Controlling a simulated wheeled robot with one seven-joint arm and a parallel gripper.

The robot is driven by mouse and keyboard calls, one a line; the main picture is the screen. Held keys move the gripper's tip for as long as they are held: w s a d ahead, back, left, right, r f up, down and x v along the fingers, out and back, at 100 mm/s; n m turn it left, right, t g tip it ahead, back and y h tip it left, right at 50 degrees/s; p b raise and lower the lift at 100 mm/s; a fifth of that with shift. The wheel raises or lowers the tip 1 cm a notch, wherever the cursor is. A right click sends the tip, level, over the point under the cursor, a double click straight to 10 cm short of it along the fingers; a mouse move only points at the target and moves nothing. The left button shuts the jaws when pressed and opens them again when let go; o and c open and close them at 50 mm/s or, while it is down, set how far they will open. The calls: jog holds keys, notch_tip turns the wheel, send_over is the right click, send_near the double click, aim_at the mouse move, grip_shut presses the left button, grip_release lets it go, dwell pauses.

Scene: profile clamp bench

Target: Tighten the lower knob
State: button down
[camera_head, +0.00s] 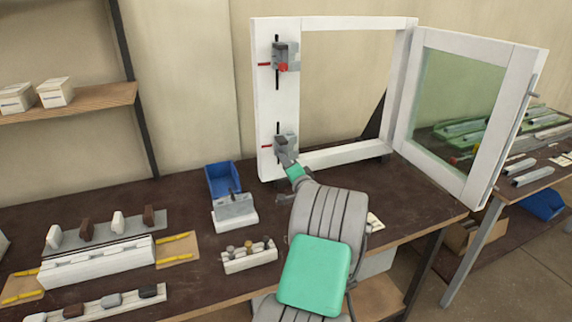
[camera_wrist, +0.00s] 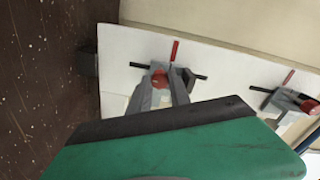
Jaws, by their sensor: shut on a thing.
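The white window frame (camera_head: 264,110) stands upright on the bench with two grey clamps on its left post. The lower clamp (camera_head: 285,142) is partly covered by my gripper (camera_head: 289,162), which reaches up to it from below. In the wrist view my gripper (camera_wrist: 163,82) has its two fingers on either side of the red lower knob (camera_wrist: 159,77), shut on it. The knob's turning angle is hard to read. The upper clamp (camera_head: 287,54) with its red knob (camera_head: 283,68) is free; it also shows at the right of the wrist view (camera_wrist: 290,102).
The glazed sash (camera_head: 409,90) hangs open to the right of the frame. White profiles (camera_head: 97,262) lie further left.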

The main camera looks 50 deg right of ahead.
jog(key=c, duration=1.2)
grip_release()
jog(key=shift+s, duration=0.1)
jog(key=b+v, duration=0.1)
jog(key=v, duration=0.6)
jog(key=shift+s+a+b, duration=0.2)
jog(key=shift+s+b, duration=0.05)
jog(key=shift+b, duration=0.05)
